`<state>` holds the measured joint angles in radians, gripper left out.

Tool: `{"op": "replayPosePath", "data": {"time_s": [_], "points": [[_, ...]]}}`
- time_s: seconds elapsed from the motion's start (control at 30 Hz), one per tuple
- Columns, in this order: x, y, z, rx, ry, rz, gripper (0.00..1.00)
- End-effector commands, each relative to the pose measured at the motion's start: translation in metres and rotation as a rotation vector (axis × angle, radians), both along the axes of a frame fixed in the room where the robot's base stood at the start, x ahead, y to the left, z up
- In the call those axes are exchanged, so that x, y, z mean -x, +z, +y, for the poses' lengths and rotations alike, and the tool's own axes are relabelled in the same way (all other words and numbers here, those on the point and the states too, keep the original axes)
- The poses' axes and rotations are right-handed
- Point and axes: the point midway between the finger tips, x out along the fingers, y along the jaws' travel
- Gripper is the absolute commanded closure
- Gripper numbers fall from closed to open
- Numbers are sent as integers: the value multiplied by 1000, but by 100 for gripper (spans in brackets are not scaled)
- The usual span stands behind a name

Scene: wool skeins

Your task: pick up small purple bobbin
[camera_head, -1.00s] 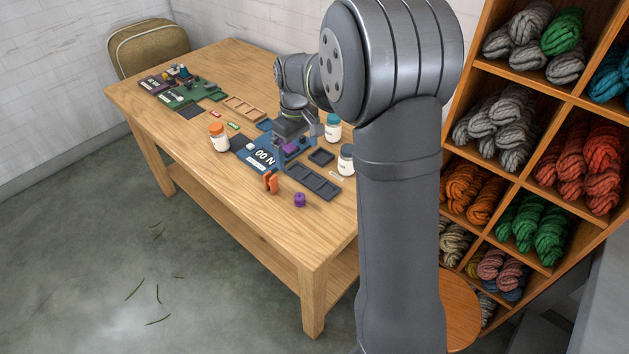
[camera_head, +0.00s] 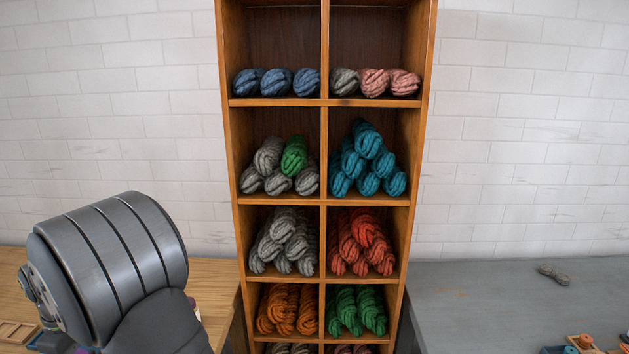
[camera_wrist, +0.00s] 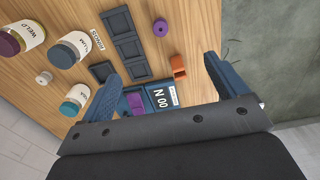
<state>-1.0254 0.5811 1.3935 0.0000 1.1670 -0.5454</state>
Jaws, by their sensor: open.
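The small purple bobbin (camera_wrist: 160,28) stands on the wooden table in the wrist view, beyond my fingertips and apart from them. My gripper (camera_wrist: 162,68) is open, its two dark blue fingers wide apart with nothing held between them. Another purple piece (camera_wrist: 135,102) lies on the blue board (camera_wrist: 158,97), close to my left finger and partly hidden. An orange piece (camera_wrist: 178,66) sits between the bobbin and my right finger. The head view shows neither the bobbin nor my gripper clearly.
Dark trays (camera_wrist: 127,45) lie left of the bobbin. Several labelled jars (camera_wrist: 68,50) stand farther left. The table edge and grey floor (camera_wrist: 255,40) are at the right. In the head view, a wooden shelf (camera_head: 324,150) holds wool skeins, with a grey table (camera_head: 480,310) right of it.

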Motion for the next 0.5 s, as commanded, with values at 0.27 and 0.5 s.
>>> {"op": "replayPosePath", "data": {"time_s": [0.27, 0.5], "points": [[0, 0, 0, 0, 0, 0, 45], [5, -6, 0, 24, 24, -7, 45]]}}
